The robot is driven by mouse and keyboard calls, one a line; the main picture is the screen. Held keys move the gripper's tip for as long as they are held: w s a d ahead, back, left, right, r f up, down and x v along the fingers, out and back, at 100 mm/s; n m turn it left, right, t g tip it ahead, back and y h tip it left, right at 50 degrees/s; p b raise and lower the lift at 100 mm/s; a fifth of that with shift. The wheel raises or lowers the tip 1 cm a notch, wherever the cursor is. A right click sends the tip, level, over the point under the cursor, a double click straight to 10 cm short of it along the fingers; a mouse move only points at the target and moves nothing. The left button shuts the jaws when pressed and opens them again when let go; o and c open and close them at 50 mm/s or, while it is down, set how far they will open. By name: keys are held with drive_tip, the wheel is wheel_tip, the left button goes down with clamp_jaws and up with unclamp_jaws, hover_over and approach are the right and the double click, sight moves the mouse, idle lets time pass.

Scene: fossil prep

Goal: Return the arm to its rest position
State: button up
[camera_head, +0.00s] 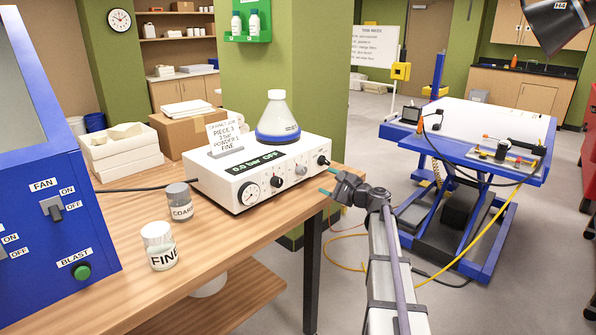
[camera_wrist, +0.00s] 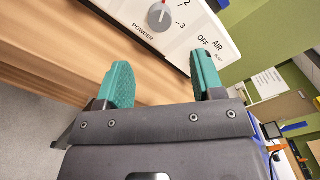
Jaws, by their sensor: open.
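My arm reaches in from the bottom of the head view. My gripper (camera_head: 328,181) is by the front right corner of the white control box (camera_head: 235,192). In the wrist view my gripper (camera_wrist: 162,80) has its two teal fingers wide apart with nothing between them. The box's front panel (camera_wrist: 190,30) lies just beyond the fingertips, with the POWDER knob (camera_wrist: 158,16) and part of the AIR label in view. The fingers look apart from the knobs. The box's display (camera_head: 255,162) reads 0.0 bar OFF.
A flask (camera_head: 277,120) and a card (camera_head: 223,136) stand on the box. COARSE (camera_head: 180,203) and FINE (camera_head: 159,247) jars stand on the wooden bench (camera_head: 225,240). A blue cabinet (camera_head: 60,190) is at left. A blue lift table (camera_head: 465,150) stands right, with open floor between.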

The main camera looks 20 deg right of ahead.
drive_tip(key=s+a+f+n+g+h+p, duration=0.1)
drive_tip(key=s+a+f+n+g+p, duration=0.1)
drive_tip(key=s+a+f+n+g, duration=0.45)
drive_tip(key=s+a+f+n+g+p, duration=0.25)
drive_tip(key=s+a+n+g, duration=0.25)
drive_tip(key=s+a+n, duration=0.3)
drive_tip(key=s+a+r+n+g+h+p, duration=0.3)
drive_tip(key=s+a+n+g+h+p, duration=0.2)
drive_tip(key=s+a, duration=0.9)
drive_tip(key=shift+s+n+h+p, duration=0.35)
drive_tip(key=shift+n+h+p, duration=0.2)
drive_tip(key=shift+p, duration=0.35)
